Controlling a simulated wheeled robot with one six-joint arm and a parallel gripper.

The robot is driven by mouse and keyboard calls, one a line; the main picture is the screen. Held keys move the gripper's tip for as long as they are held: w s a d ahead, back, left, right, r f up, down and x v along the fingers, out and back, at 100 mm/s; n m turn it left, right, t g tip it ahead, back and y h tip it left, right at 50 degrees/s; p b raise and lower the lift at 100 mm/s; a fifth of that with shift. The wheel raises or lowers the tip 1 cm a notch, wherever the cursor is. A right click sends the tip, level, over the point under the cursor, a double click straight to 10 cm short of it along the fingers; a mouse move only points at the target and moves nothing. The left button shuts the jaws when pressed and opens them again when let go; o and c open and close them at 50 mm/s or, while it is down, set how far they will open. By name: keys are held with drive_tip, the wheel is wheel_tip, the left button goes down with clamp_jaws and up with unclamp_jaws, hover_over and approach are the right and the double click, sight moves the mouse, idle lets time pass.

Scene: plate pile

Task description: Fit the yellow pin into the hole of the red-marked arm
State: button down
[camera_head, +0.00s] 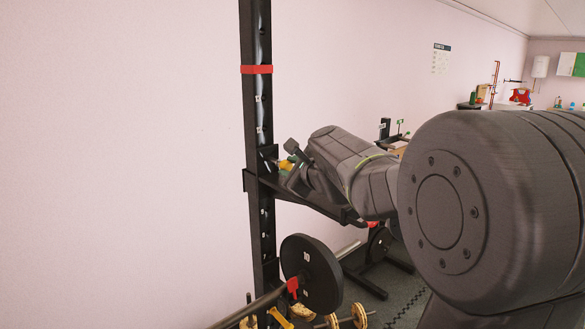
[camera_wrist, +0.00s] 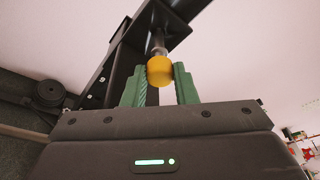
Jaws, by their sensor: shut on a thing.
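The yellow pin (camera_wrist: 160,71) is between the green fingers of my gripper (camera_wrist: 160,88), which is shut on its yellow head. Its metal shaft points up at a black steel part (camera_wrist: 150,35) in the wrist view. I cannot tell whether the shaft tip is inside a hole. In the head view the yellow pin (camera_head: 286,165) and my gripper (camera_head: 291,163) are close beside the black upright, just above a black arm (camera_head: 315,204) that runs out from it. A red spot (camera_head: 373,225) shows near that arm's outer end, partly behind my arm.
The black upright (camera_head: 253,110) has a row of holes and a red band (camera_head: 257,69). A black weight plate (camera_head: 311,272) on a bar stands below, with dumbbells (camera_head: 359,316) on the floor. My arm hides much of the right side. The wall at left is bare.

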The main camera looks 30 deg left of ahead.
sight(276, 162)
drive_tip(key=shift+w+a+p, duration=0.2)
drive_tip(key=shift+a, duration=0.45)
drive_tip(key=shift+w+a+p, duration=0.2)
drive_tip(key=shift+a+p, duration=0.05)
drive_tip(key=shift+a, duration=0.45)
drive_tip(key=shift+w+a+p, duration=0.2)
drive_tip(key=shift+a, duration=0.45)
drive_tip(key=c, duration=1.1)
unclamp_jaws()
drive_tip(key=shift+d, duration=0.15)
drive_tip(key=b+v, duration=0.1)
drive_tip(key=v, duration=1.2)
drive_tip(key=shift+s+d+r+b, duration=0.15)
drive_tip(key=shift+s+d+b, duration=0.1)
drive_tip(key=shift+b, duration=0.05)
drive_tip(key=shift+a, duration=0.1)
drive_tip(key=p+x, duration=0.1)
drive_tip(key=x, duration=1.2)
drive_tip(key=shift+w+a, duration=0.2)
drive_tip(key=shift+d+f, duration=0.1)
drive_tip(key=shift+f, duration=0.1)
